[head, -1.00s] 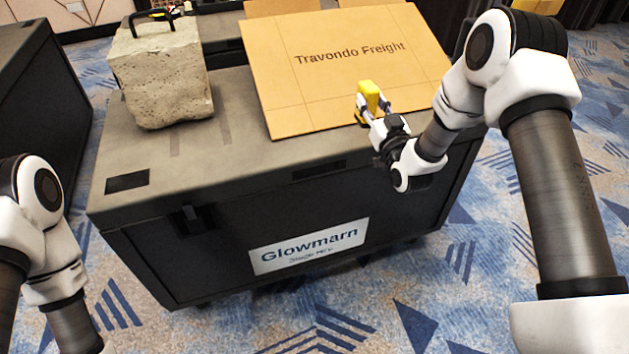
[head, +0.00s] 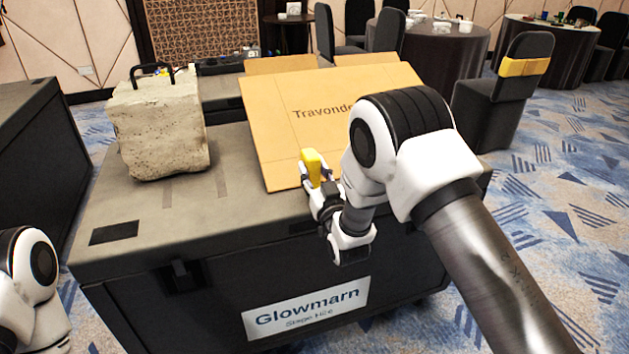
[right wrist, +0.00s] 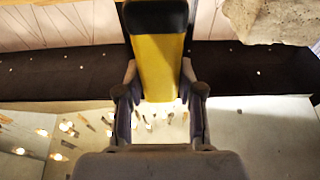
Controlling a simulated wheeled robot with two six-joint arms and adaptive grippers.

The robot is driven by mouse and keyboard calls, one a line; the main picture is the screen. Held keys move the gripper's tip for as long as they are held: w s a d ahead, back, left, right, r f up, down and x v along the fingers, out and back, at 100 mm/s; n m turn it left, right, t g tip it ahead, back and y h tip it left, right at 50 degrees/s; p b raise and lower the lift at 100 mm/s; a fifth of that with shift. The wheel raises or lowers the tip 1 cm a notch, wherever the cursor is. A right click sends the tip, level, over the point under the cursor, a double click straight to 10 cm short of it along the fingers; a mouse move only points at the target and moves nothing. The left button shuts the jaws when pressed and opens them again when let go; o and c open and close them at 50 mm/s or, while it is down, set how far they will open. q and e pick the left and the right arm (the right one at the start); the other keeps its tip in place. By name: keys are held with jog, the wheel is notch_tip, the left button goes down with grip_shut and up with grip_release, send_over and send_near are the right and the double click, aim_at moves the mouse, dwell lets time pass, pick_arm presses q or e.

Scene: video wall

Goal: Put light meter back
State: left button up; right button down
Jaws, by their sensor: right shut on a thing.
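The light meter is a yellow block (head: 312,167) with a dark end, held by my right gripper (head: 318,184). In the right wrist view the light meter (right wrist: 158,68) stands upright between the two fingers of my right gripper (right wrist: 160,100), which are shut on its sides. In the head view the gripper is above the near part of the black case's top, in front of the cardboard. Whether the meter touches anything beneath it is hard to tell. My left arm shows at the lower left of the head view, but its gripper is out of view.
A black Glowmarn case (head: 150,228) fills the middle. On it stand a concrete block (head: 160,128) with a black handle and a flattened Travondo Freight cardboard box (head: 270,120). Chairs (head: 505,95) and round tables (head: 440,45) stand behind.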

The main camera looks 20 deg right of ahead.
aim_at(315, 183)
notch_tip(315, 183, down, 3)
jog(key=shift+w+d+r, duration=0.1)
jog(key=shift+r, duration=0.1)
jog(key=c, duration=0.7)
grip_release()
jog(key=shift+f, duration=0.25)
jog(key=shift+r, duration=0.1)
